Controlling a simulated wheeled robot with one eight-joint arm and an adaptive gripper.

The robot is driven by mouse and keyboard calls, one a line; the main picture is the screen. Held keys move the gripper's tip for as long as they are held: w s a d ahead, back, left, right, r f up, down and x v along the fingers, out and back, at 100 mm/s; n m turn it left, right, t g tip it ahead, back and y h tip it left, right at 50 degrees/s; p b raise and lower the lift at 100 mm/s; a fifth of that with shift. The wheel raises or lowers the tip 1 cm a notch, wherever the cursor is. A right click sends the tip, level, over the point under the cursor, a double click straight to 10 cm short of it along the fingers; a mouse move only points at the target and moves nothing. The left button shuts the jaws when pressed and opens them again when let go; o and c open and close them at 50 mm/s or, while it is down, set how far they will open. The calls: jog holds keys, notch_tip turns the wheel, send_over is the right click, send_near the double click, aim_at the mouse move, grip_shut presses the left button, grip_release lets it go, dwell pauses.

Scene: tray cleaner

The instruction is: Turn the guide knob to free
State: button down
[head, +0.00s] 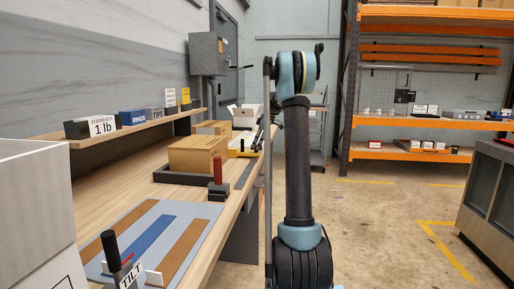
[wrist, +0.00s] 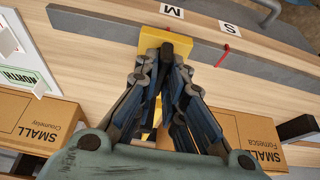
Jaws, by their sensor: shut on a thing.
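In the wrist view the guide is a yellow block (wrist: 153,36) set against a long grey rail. A small black knob (wrist: 178,45) sits on top of the yellow block. My gripper (wrist: 176,62) is closed in from above, with its fingertips together on the knob. The fingers hide most of the knob, so its angle and any free or lock marking cannot be read. In the head view the yellow guide (head: 240,152) shows at the far end of the bench, left of my arm. My fingertips are not clear there.
Cardboard boxes marked SMALL lie at left (wrist: 35,122) and right (wrist: 250,135). A red-handled tool (head: 217,172) stands on the bench nearer me.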

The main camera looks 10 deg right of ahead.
jog(key=shift+d, duration=0.1)
jog(key=c, duration=1.7)
grip_release()
jog(key=shift+r, duration=0.1)
jog(key=v, duration=1.1)
jog(key=shift+d+r, duration=0.15)
jog(key=shift+r, duration=0.2)
